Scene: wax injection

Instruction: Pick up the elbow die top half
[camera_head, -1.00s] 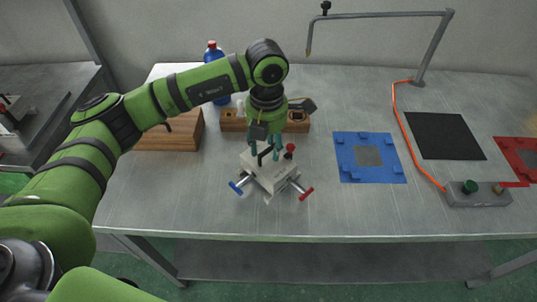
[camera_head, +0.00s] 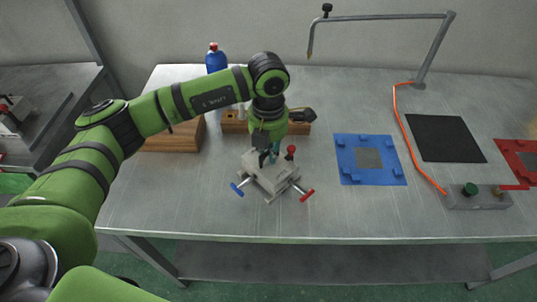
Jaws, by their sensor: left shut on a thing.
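The elbow die (camera_head: 270,179) is a pale grey block near the front middle of the steel table, with a blue-tipped handle (camera_head: 237,189) at its left and a red-tipped handle (camera_head: 306,195) at its right. A red knob (camera_head: 291,150) stands up at its back right. My left gripper (camera_head: 268,159) points down on the die from above and is shut on the elbow die top half. The top half looks seated on the die; the fingers and arm partly hide it. My right gripper is not in view.
A blue fixture plate (camera_head: 347,174) lies right of the die, with a black mat (camera_head: 445,137) and a red plate (camera_head: 520,152) farther right. A wooden rack (camera_head: 232,124), a wooden block (camera_head: 172,140) and a blue bottle (camera_head: 216,62) stand behind. An orange hose (camera_head: 405,130) runs to a grey control box (camera_head: 480,198).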

